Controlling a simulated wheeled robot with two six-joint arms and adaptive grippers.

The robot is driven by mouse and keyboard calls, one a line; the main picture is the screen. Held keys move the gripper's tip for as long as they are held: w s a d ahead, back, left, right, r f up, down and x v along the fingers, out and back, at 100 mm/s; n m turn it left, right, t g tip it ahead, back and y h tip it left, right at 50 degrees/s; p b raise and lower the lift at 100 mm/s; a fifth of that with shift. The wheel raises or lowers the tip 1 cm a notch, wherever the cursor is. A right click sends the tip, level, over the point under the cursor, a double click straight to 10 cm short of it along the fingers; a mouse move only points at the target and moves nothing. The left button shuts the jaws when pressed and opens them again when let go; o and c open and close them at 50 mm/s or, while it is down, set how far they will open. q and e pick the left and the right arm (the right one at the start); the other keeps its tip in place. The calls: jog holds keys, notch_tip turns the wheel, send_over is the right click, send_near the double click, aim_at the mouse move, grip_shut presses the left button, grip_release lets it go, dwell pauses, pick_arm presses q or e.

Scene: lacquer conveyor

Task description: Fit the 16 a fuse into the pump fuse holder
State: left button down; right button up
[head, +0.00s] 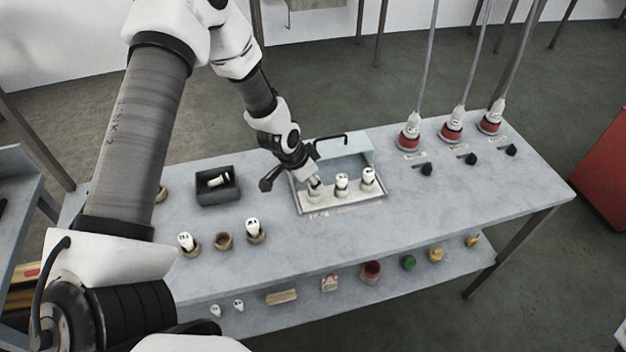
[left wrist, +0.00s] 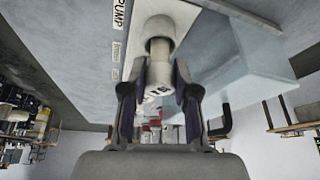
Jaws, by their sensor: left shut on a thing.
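My left gripper (head: 309,181) is at the left end of the open fuse box (head: 345,208). In the left wrist view its two fingers (left wrist: 160,98) are shut around a white fuse (left wrist: 158,90) marked 16. The fuse lines up with a pale round holder (left wrist: 157,28) beside the PUMP label (left wrist: 119,14). The fuse end meets or nearly meets this holder; I cannot tell how deep it sits. Two other white fuses (head: 342,182) (head: 368,177) stand in the box to the right. My right gripper is not in view.
The box's raised lid (head: 352,145) has a black handle. A black tray (head: 218,198) holds a white piece. Round brown cups (head: 222,241) stand at the front left, two with white fuses. Red-based plugs (head: 409,136) and black knobs (head: 427,169) are at right.

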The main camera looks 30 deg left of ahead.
pick_arm(q)
jog(key=shift+f+b, duration=0.8)
jog(key=shift+f, duration=0.1)
jog(key=c, duration=0.8)
grip_release()
jog(key=shift+r, duration=0.1)
jog(key=shift+s+a+r, duration=0.1)
jog(key=shift+s+r, duration=0.2)
jog(key=shift+r, duration=0.2)
jog(key=s+a, duration=0.1)
jog(key=s, duration=0.2)
jog(key=s+a, duration=0.2)
jog(key=s, duration=0.2)
jog(key=s+a, duration=0.1)
jog(key=s, duration=0.3)
jog(key=shift+a, duration=0.3)
